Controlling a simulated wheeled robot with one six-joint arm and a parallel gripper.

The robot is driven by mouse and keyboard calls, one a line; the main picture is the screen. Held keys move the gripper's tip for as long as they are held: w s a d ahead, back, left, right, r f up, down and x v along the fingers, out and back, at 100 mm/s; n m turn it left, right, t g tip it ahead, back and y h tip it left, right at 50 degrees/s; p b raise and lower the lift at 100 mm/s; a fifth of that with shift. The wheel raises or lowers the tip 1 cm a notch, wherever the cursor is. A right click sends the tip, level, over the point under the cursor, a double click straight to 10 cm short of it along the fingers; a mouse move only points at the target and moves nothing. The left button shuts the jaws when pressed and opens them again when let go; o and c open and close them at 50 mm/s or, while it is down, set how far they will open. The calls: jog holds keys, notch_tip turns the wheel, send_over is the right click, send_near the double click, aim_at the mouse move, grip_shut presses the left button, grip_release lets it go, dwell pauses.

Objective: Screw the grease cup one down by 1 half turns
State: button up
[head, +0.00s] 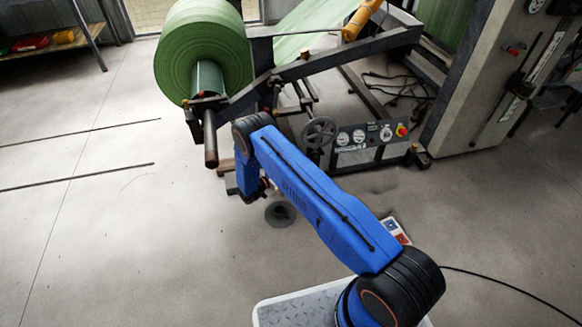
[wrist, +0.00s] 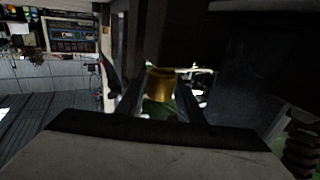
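The grease cup one (wrist: 161,84) is a small brass-coloured cylinder in the middle of the wrist view. My gripper (wrist: 161,98) has one dark finger on each side of it. The cup fills the gap between the fingers, and no clear space shows at its sides, so the gripper looks shut on it. The cup's lower end and its seat are hidden or too dark to make out. In the head view my arm reaches to the machine's front left corner, where the arm hides the gripper and the cup.
A green roll (head: 203,52) sits on the unwind stand above my arm's end. A handwheel (head: 319,132) and a control panel (head: 368,140) with a red button stand right of it. A dark round disc (head: 280,213) lies on the floor. The floor at left is mostly clear.

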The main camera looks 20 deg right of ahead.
jog(key=shift+v, duration=2.8)
